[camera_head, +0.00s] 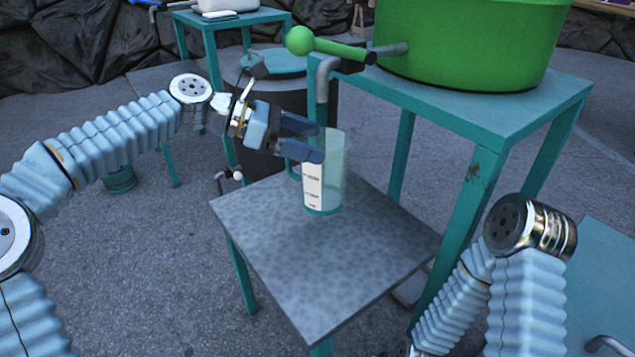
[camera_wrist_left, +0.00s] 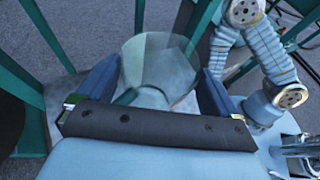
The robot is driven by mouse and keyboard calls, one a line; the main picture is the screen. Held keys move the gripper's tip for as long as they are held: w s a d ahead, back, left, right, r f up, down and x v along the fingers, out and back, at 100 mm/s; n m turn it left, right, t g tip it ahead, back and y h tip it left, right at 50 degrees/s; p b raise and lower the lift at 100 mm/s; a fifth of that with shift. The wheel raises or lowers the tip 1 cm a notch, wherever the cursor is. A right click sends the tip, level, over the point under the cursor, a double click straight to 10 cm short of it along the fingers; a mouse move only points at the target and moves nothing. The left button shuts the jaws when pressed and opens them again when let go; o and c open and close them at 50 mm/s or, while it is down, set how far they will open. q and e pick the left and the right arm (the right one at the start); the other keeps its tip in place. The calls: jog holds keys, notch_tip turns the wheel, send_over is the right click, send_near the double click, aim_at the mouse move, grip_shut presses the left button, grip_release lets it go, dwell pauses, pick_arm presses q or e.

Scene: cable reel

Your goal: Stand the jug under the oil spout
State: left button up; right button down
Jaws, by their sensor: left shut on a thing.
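The jug (camera_head: 335,175) is a clear cylinder with a white measuring scale and a teal base. It looks upright, with its base at the grey tabletop (camera_head: 320,265). My left gripper (camera_head: 310,141) is shut on its upper part from the left. In the left wrist view the jug (camera_wrist_left: 158,62) sits between the two fingers, its wide mouth facing up. The oil spout (camera_head: 322,85) is a grey pipe bending down from the green tank (camera_head: 470,45). Its lower end is near the jug's rim, partly hidden by my gripper; I cannot tell whether it is directly over the mouth. My right gripper is out of view.
A green ball-ended lever (camera_head: 300,41) sticks out beside the spout. The teal stand (camera_head: 490,110) holds the tank behind the small table. A dark drum (camera_head: 268,95) stands behind my left gripper. The front of the tabletop is clear.

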aim_at(306, 164)
pick_arm(q)
notch_tip(306, 164, down, 6)
jog(key=shift+r+b, duration=0.25)
jog(key=shift+b, duration=0.45)
jog(key=o, duration=1.1)
jog(key=p+v, duration=0.2)
jog(key=v, duration=1)
jog(key=shift+r, duration=0.1)
